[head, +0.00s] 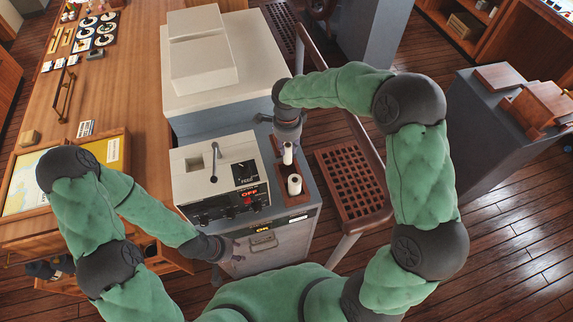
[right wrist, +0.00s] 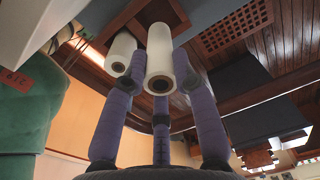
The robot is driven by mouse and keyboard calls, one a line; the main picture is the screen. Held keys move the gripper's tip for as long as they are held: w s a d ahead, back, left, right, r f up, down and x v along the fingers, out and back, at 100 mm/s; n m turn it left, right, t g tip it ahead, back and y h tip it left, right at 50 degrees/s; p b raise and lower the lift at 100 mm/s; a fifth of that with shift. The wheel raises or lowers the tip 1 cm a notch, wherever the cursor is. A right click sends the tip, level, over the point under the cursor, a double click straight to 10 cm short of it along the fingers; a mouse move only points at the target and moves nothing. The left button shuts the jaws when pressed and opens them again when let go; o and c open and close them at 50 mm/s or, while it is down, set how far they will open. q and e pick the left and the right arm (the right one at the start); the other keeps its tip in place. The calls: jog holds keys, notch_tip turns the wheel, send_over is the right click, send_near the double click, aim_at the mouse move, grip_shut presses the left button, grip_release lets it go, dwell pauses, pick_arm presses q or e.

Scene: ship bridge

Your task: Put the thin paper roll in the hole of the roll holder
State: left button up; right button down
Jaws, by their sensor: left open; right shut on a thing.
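My right gripper (head: 288,140) points down over the right side of the console and is shut on a thin white paper roll (head: 288,154). In the right wrist view the held roll (right wrist: 160,58) stands between the purple fingers. The brown roll holder (head: 299,201) is a narrow strip along the console's right edge. A thicker white roll (head: 295,185) stands upright at its near end. The holder's hole is not clear to me, nor whether the held roll touches the holder. My left gripper (head: 228,250) is open and empty by the console's front face.
The grey console (head: 215,175) has a lever and a red "OFF" display. A pale boxy unit (head: 205,60) stands behind it. A brown grated seat (head: 352,182) is close on the right. In the right wrist view, another white roll (right wrist: 122,53) is beside the held one.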

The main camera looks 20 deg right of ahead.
aim_at(288, 161)
notch_tip(288, 161, down, 8)
jog(key=shift+f+p, duration=0.1)
jog(key=shift+p, duration=0.5)
jog(key=shift+f, duration=0.2)
jog(key=shift+f, duration=0.1)
jog(key=c, duration=1)
grip_release()
